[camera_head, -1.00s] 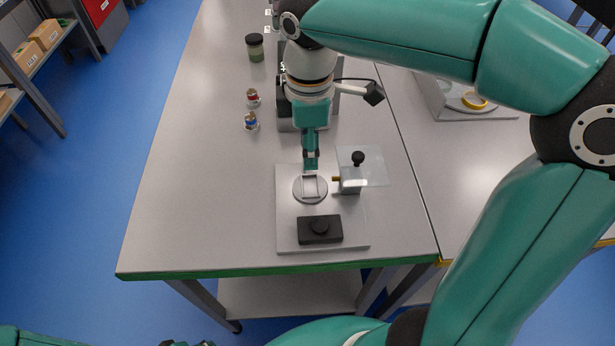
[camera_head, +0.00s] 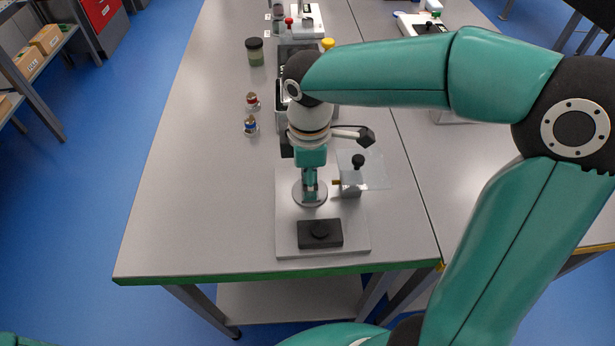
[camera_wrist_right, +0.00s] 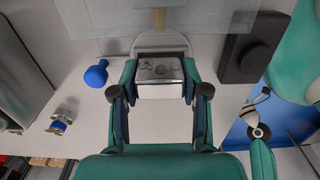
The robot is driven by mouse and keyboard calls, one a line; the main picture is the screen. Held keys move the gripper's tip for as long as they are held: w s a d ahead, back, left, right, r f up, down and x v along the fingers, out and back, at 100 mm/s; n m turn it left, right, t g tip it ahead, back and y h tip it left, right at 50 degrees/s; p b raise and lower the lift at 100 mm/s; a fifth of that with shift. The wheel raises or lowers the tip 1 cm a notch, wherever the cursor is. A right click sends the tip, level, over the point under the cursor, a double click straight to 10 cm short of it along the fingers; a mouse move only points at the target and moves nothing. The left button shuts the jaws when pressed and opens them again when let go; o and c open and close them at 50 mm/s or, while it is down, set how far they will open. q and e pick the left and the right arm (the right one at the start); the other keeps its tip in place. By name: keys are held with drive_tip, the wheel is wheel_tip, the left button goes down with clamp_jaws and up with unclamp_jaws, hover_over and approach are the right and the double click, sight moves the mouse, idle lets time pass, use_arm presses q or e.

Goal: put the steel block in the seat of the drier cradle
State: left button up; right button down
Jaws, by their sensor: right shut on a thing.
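My right gripper (camera_head: 311,196) points down over the round seat disc (camera_head: 299,198) on the pale base plate (camera_head: 285,225), which I take as the drier cradle. In the right wrist view my right gripper (camera_wrist_right: 160,88) is shut on the steel block (camera_wrist_right: 160,90), a shiny box with round marks on its top face. The disc's rim (camera_wrist_right: 160,40) shows just beyond the block. The seat frame is mostly hidden by the gripper and block. I cannot tell whether the block touches the seat. My left gripper is out of view.
The table's left front is clear.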

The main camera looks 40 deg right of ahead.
drive_tip(key=c, duration=0.6)
unclamp_jaws()
drive_tip(key=shift+r, duration=0.15)
wheel_tip(320, 180, up, 12)
drive_tip(key=shift+f+p, duration=0.1)
drive_tip(key=shift+p, duration=0.65)
